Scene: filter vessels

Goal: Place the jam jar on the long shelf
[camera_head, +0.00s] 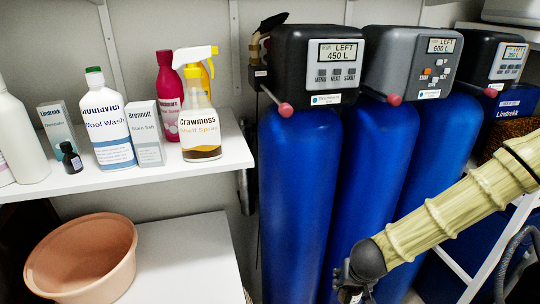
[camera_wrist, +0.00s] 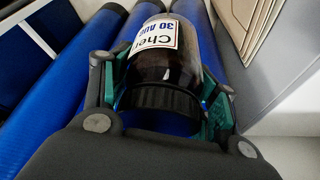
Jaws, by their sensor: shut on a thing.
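The jam jar (camera_wrist: 160,66) is dark, with a black lid and a white label reading "Cher" and "30 AUG". In the wrist view my gripper (camera_wrist: 165,92) is shut on it, with a finger on each side near the lid. The lid end faces the wrist camera. In the head view my gripper (camera_head: 350,288) is at the bottom edge, partly cut off, in front of the blue tanks; I cannot make out the jar there. A white shelf (camera_head: 190,172) with bottles and boxes runs along the wall at left, apart from my gripper.
On the shelf stand a spray bottle (camera_head: 200,125), a wool wash bottle (camera_head: 107,125), boxes and a small dark bottle (camera_head: 70,158). Its right end has a little bare room. Below are a lower white surface (camera_head: 190,265) and a terracotta basin (camera_head: 82,258). Blue tanks (camera_head: 305,190) stand right of the shelf.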

